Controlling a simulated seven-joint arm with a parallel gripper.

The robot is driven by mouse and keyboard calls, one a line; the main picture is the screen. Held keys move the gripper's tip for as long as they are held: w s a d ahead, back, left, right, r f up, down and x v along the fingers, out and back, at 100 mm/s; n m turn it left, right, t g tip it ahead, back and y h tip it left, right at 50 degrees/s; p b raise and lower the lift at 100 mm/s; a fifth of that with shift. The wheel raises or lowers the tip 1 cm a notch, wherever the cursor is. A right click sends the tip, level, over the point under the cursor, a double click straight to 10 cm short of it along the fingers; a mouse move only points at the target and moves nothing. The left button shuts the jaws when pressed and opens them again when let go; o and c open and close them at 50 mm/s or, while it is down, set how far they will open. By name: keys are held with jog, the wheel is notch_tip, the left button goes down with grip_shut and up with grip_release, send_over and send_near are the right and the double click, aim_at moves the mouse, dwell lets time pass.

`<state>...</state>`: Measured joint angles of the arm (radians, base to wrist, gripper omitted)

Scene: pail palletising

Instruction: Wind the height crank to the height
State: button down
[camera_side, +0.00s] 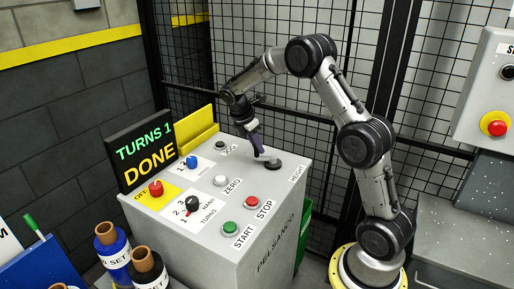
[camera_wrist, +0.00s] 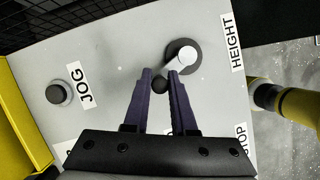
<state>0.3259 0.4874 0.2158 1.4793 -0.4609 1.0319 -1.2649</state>
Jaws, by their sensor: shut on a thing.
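The height crank (camera_wrist: 183,56) is a dark round hub with a silver arm and a dark knob (camera_wrist: 160,84), beside the HEIGHT label (camera_wrist: 235,43). The crank also shows at the right end of the panel top in the side view (camera_side: 273,165). My gripper (camera_wrist: 160,75) has its two dark purple fingers on either side of the knob, shut on it. In the side view my gripper (camera_side: 259,151) reaches down to the crank, and the knob is hidden there. The display (camera_side: 143,150) reads "TURNS 1" and "DONE".
The grey panel carries a JOG button (camera_wrist: 57,93), a white ZERO button (camera_side: 221,180), a green START button (camera_side: 230,228), a red STOP button (camera_side: 251,201), a TURNS selector (camera_side: 191,204) and a red knob (camera_side: 156,188). Wire mesh stands behind. Labelled spools (camera_side: 112,250) stand at front left.

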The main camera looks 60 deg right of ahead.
jog(key=d+m, duration=0.1)
jog(key=m, duration=0.1)
jog(key=d+m+g+y, duration=0.1)
jog(key=d+m, duration=0.1)
jog(key=m, duration=0.1)
jog(key=shift+w+m+g, duration=0.3)
jog(key=shift+w, duration=0.05)
jog(key=d+m+y, duration=0.1)
jog(key=m, duration=0.1)
jog(key=d+m, duration=0.1)
jog(key=m, duration=0.1)
jog(key=shift+s+g+y, duration=0.35)
jog(key=shift+g+y, duration=0.05)
jog(key=m, duration=0.1)
jog(key=d+m+y, duration=0.1)
jog(key=m, duration=0.1)
jog(key=shift+s+d+r, duration=0.1)
jog(key=shift+s, duration=0.3)
jog(key=m, duration=0.1)
jog(key=s+d+m+y, duration=0.1)
jog(key=m, duration=0.1)
jog(key=shift+s+d+m+y, duration=0.2)
jog(key=shift+s+m+y, duration=0.3)
jog(key=shift+m, duration=0.65)
jog(key=shift+s+d+m+y, duration=0.15)
jog(key=shift+s+m+y, duration=0.35)
jog(key=shift+m, duration=0.65)
jog(key=shift+s+t, duration=0.15)
jog(key=shift+t, duration=0.15)
